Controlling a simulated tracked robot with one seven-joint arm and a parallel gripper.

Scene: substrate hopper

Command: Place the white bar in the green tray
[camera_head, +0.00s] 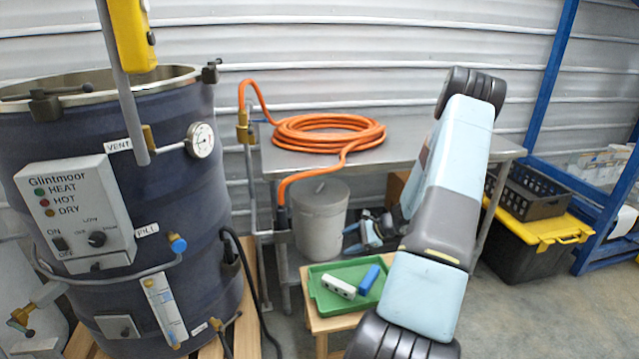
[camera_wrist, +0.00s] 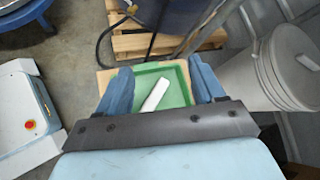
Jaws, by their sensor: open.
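The green tray (camera_head: 322,304) sits on a small wooden stool. The white bar (camera_head: 338,286) lies inside the tray, with dark marks on its side. A blue bar (camera_head: 368,279) lies beside it, to its right. My gripper (camera_head: 366,238) is open and empty, behind and above the tray, partly hidden by my arm. In the wrist view the tray (camera_wrist: 178,73) shows between the open fingers of my gripper (camera_wrist: 160,85). The white bar (camera_wrist: 156,95) lies slanted in the tray there, apart from both fingers. The blue bar is not visible in that view.
The wooden stool (camera_head: 316,326) stands in front of a metal table (camera_head: 400,150) with a coiled orange hose (camera_head: 325,133). A grey bucket (camera_head: 319,225) is close behind the tray. A dark drum (camera_head: 190,240) on a wooden pallet stands left. Open floor is at right.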

